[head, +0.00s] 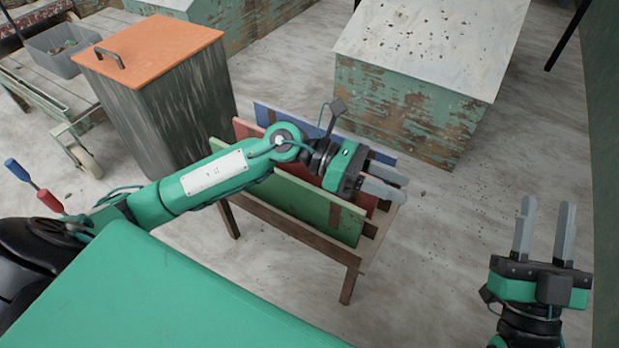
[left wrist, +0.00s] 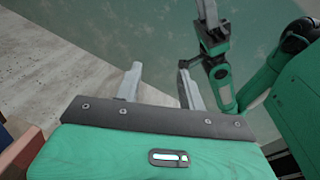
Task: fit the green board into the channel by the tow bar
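The green board (head: 312,207) stands on edge in a wooden rack (head: 290,227), nearest me, with a red board (head: 252,129) and a blue board (head: 275,117) behind it. My left gripper (head: 404,188) appears above the rack's right end, its fingers pointing right. In the left wrist view its fingers (left wrist: 160,75) are apart with nothing between them. My right gripper (head: 546,207) is open and empty at the right, away from the rack. A cart (head: 40,85) at the upper left has a long green-edged side slot; I cannot make out which part is the tow bar.
A dark bin with an orange lid (head: 150,45) stands between cart and rack. A grey tub (head: 62,45) sits on the cart. A worn green chest with a pale top (head: 430,45) stands behind the rack. The floor right of the rack is clear except for scattered crumbs.

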